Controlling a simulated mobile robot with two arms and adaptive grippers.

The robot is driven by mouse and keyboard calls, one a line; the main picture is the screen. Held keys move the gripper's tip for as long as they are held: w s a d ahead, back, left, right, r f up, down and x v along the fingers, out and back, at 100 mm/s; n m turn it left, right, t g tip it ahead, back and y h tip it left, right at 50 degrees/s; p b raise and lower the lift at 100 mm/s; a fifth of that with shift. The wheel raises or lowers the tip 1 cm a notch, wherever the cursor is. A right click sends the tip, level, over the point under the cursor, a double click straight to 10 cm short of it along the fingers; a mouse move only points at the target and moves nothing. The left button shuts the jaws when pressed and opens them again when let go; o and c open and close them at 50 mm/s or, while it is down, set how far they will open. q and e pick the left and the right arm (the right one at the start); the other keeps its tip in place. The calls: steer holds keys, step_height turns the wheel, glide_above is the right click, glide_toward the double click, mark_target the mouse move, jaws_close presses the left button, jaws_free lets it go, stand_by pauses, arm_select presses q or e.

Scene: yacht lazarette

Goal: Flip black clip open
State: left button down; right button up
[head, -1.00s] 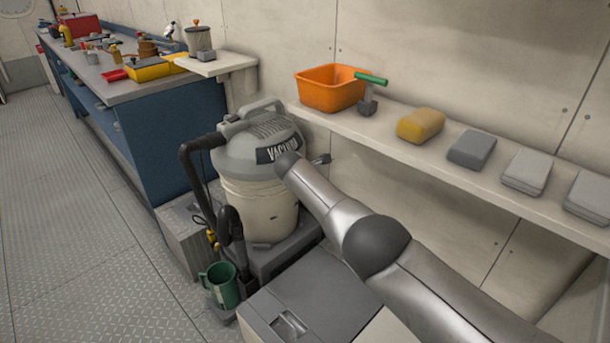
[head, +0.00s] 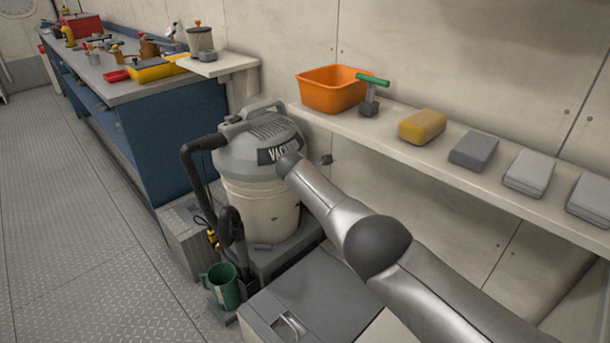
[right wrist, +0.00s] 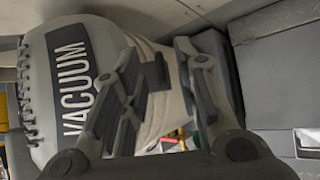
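The vacuum (head: 262,205), with a grey lid and cream drum, stands beside the blue bench. In the right wrist view its VACUUM label (right wrist: 75,80) is at left. A small black block, which looks like the black clip (right wrist: 156,74), shows against the drum between my right gripper's fingers. My right gripper (right wrist: 158,60) is open, one finger on each side of that block; I cannot tell whether either touches it. In the head view my right arm reaches to the vacuum's right side and its gripper is mostly hidden. My left gripper is not in view.
A shelf (head: 375,142) above the vacuum's right holds an orange bin (head: 332,90), a green-handled tool (head: 371,92), a yellow sponge (head: 421,126) and grey blocks. A green mug (head: 222,287) and black hose (head: 187,165) are at the vacuum's left. Floor at left is clear.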

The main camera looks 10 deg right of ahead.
steer(key=shift+s+r, duration=0.1)
steer(key=v, duration=1.1)
steer(key=shift+s, duration=0.3)
stand_by(0.4)
